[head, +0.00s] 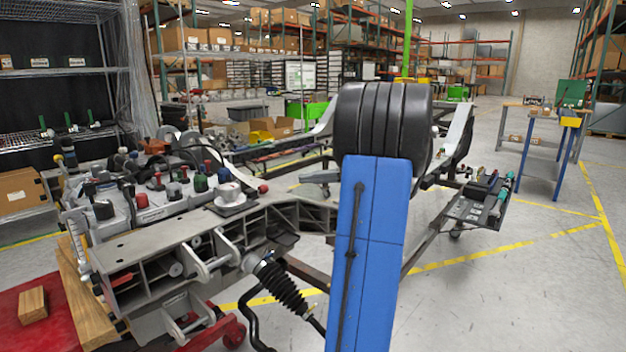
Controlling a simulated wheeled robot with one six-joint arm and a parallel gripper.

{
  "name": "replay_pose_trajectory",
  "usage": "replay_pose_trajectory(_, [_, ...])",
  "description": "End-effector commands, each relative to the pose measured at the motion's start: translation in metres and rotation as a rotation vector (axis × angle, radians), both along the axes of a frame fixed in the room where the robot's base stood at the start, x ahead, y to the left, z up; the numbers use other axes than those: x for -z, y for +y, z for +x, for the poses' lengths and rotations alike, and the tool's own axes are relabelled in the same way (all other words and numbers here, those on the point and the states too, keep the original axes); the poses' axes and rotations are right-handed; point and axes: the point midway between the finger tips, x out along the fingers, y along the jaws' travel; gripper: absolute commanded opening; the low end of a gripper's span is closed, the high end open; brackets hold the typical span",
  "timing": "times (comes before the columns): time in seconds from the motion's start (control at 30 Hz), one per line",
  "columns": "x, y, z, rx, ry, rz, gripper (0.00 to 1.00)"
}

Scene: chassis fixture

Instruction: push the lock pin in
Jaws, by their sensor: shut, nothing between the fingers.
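The grey metal chassis fixture (150,240) fills the left and middle of the head view. Several knobs and caps stand on its top, among them red knobs (142,200), a green one (201,183) and a white round piece (229,192). A red-tipped part (263,189) sticks out beside the white piece. I cannot tell which of these, if any, is the lock pin. My blue arm link and its black ribbed joint stand upright at the centre and cover part of the fixture.
A black ribbed boot (282,288) hangs at the fixture's front. A red base (60,325) with a wood block (33,305) lies at lower left. A tray of tools (478,205) is at right. A blue-legged table (535,150) stands farther back.

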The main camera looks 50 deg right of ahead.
Motion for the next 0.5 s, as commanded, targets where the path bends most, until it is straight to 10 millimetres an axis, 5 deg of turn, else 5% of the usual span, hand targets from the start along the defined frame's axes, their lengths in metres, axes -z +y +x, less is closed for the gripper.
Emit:
replay_pose_trajectory(0.33, [0.008, 0.036, 0.049, -0.003, 0.001, 0.000, 0.00])
replay_pose_trajectory(0.5, [0.012, 0.059, 0.052, -0.002, 0.001, 0.001, 0.00])
